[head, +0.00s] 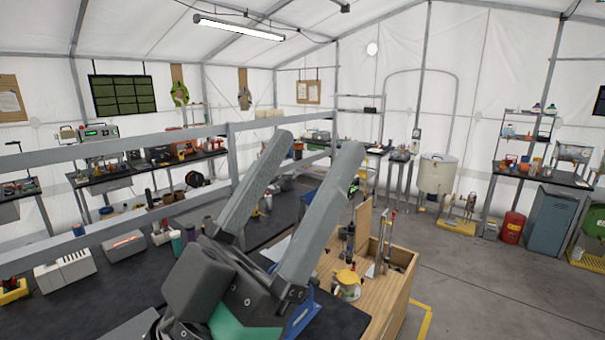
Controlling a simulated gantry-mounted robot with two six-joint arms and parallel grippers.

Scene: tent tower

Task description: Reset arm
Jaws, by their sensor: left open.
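My left gripper (312,186) fills the middle of the head view, raised close to the camera. Its two long grey fingers point up and to the right and stand apart, with nothing between them. The gripper's body hides part of the dark bench top (135,272) behind it. My right gripper does not show in this view.
A wooden crate (385,318) with tools and a yellow-topped item (347,279) stands right of my gripper. Grey rails (105,148) run above the bench at left. A white box (65,270) lies on the bench. Open grey floor (480,285) lies at right.

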